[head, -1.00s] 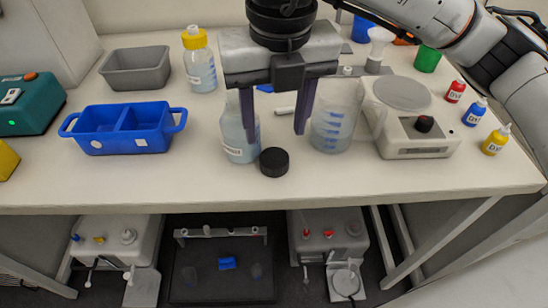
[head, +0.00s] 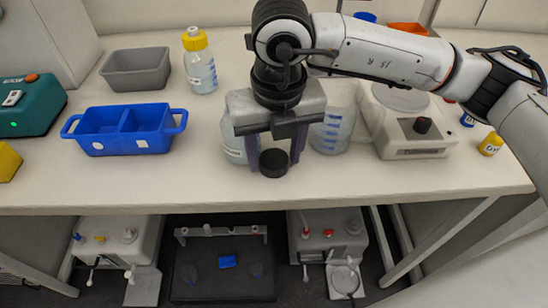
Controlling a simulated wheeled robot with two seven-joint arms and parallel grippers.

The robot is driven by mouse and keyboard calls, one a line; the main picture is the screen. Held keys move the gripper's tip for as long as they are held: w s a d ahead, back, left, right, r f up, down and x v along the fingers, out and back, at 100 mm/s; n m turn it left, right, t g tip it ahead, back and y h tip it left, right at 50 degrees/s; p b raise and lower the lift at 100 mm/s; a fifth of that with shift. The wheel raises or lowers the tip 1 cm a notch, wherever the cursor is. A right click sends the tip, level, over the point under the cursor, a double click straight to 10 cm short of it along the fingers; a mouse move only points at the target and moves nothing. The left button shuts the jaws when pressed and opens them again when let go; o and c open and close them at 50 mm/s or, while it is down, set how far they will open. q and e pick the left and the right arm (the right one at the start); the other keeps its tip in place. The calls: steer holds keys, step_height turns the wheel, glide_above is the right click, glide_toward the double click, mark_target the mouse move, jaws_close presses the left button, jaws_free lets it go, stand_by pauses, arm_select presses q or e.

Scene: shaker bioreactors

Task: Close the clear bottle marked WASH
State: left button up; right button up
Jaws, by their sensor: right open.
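A clear bottle (head: 233,143) with pale liquid stands on the bench, partly hidden behind my right gripper. Its label is too small and covered to read with certainty, and its top is hidden. A black screw cap (head: 273,168) lies on the bench to the right of the bottle, near the front. My right gripper (head: 275,161) points down over the cap, open, with one finger on each side of it. I cannot tell whether the fingers touch it. My left gripper is not in view.
A beaker (head: 331,134) and a white stirrer with a dark knob (head: 420,138) stand to the right. A blue divided tray (head: 126,145), a grey bin (head: 137,69) and a yellow-capped bottle (head: 200,68) stand left. The bench's front strip is clear.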

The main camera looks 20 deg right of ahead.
mark_target(274, 160)
steer(key=shift+f, duration=0.15)
steer(key=c, duration=0.8)
steer(key=shift+o, duration=0.2)
step_height(274, 160, up, 18)
stand_by(0.3)
